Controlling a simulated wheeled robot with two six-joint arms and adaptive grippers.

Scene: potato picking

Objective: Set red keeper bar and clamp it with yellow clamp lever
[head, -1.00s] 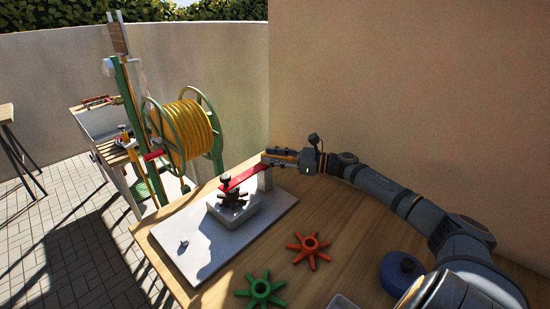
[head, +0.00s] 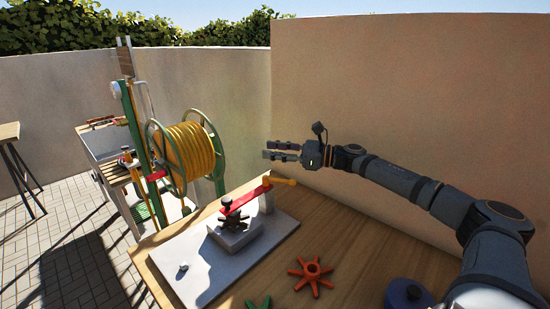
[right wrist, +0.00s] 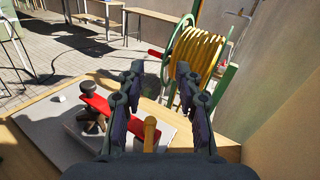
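The red keeper bar (head: 246,197) lies across the top of the fixture, over a dark star-shaped wheel (head: 236,219) on a pale block. A dark knob (head: 227,201) stands at its near left end. The yellow clamp lever (head: 284,181) is at its far right end, on a pale post, and points right. In the right wrist view the lever (right wrist: 150,132) shows below the fingers, with the red bar (right wrist: 108,108) to its left. My right gripper (head: 267,150) is open and empty above the lever, apart from it. My left gripper is not in view.
The pale base plate (head: 197,263) sits on the wooden table (head: 345,235). An orange star wheel (head: 310,275), a partly visible green one (head: 260,302) and a blue round thing (head: 408,296) lie in front. A yellow hose reel (head: 184,152) stands behind; a wall rises at right.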

